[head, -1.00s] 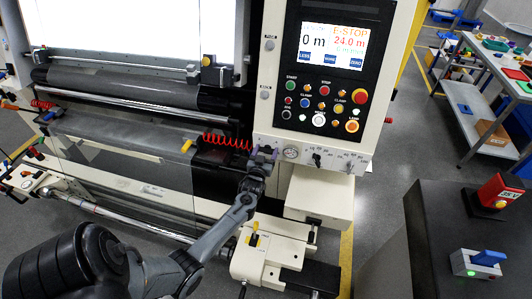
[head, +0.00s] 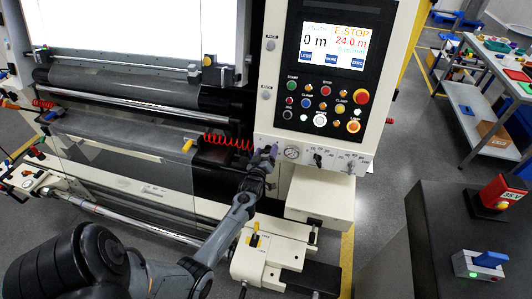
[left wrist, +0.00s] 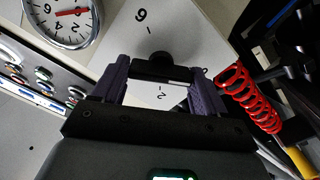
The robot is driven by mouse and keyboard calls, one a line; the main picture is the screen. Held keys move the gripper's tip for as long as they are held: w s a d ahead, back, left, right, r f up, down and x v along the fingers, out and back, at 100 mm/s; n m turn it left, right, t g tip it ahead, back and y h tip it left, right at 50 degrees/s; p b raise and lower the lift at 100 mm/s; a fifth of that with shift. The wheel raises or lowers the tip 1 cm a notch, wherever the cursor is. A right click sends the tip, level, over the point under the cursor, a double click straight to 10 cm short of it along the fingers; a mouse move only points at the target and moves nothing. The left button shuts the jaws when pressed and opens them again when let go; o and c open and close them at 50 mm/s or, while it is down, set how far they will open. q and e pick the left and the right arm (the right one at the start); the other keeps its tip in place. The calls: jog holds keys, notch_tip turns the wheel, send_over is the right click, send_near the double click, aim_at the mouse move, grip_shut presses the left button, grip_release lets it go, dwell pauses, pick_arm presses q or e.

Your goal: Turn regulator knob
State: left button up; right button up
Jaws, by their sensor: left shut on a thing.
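The regulator knob (left wrist: 160,67) is black and sits on a pale panel between the purple fingers of my left gripper (left wrist: 160,88) in the left wrist view. The numbers 6 and 2 show on the panel around it. In the head view my left gripper (head: 266,155) is at the lower left of the control panel, shut on the knob, which its fingers hide there. A round pressure gauge (head: 291,153) is just right of the gripper. It also shows at the top left of the wrist view (left wrist: 62,18), with a red needle. My right gripper is not in view.
A red coiled hose (head: 228,142) lies close to the left of my left gripper. More switches (head: 318,160) follow right of the gauge. Above are buttons and a screen (head: 332,48) reading E-STOP. A grey cabinet (head: 440,225) stands at the right.

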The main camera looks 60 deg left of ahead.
pick_arm(q)
jog(key=o, duration=1)
jog(key=v, duration=1.1)
jog(key=shift+a+f, duration=0.1)
